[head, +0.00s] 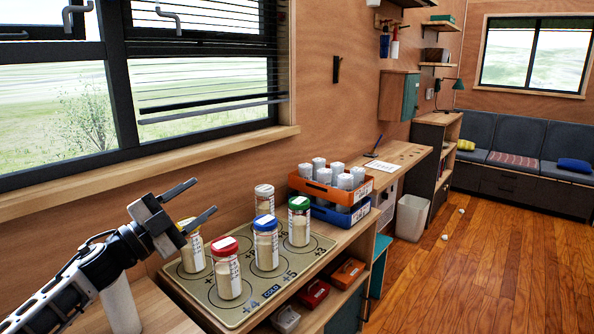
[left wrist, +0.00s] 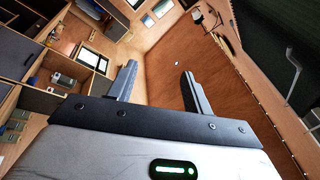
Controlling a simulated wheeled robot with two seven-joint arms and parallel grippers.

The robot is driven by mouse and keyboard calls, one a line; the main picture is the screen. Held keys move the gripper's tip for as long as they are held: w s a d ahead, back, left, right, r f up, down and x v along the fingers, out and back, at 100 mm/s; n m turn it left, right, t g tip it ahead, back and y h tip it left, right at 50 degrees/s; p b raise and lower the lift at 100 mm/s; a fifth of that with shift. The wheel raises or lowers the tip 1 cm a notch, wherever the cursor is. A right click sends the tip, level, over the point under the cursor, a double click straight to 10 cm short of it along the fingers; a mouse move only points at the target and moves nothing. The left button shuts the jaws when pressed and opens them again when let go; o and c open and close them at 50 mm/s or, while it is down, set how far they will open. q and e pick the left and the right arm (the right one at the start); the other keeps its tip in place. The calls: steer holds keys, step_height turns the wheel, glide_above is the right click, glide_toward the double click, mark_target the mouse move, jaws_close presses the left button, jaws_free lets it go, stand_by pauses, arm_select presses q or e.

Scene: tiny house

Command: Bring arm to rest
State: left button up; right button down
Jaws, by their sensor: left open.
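My left arm comes in from the left in the head view. Its gripper (head: 197,206) is open and empty, raised above the back left of the counter near the window wall. It also shows in the left wrist view (left wrist: 159,82), with its two fingers apart and nothing between them. The left wrist view looks out across the room at a steep tilt. My right gripper is in neither view.
A mat (head: 212,297) on the counter holds jars with red (head: 226,268), blue (head: 265,243), green (head: 299,221), white (head: 264,200) and yellow (head: 192,246) lids. Orange (head: 317,190) and blue (head: 335,216) crates stand behind. A bin (head: 411,217) stands on open floor.

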arm_select(q)
steer(key=s+d+f+n+y, duration=0.35)
steer(key=s+f+n, duration=0.25)
steer(key=f, duration=0.6)
steer(key=s+d+f+n+y, duration=0.2)
steer(key=s+f+n+y, duration=0.4)
steer(key=f, duration=0.5)
steer(key=s+f+n+g+y, duration=0.1)
steer(key=s+f+n+g, duration=0.1)
steer(key=s+f, duration=0.4)
steer(key=s+f+n+g+y, duration=0.1)
steer(key=s+f+n+g, duration=0.2)
steer(key=s+f, duration=0.4)
steer(key=s, duration=0.7)
steer(key=shift+s+a+f, duration=0.15)
steer(key=shift+s+f, duration=0.1)
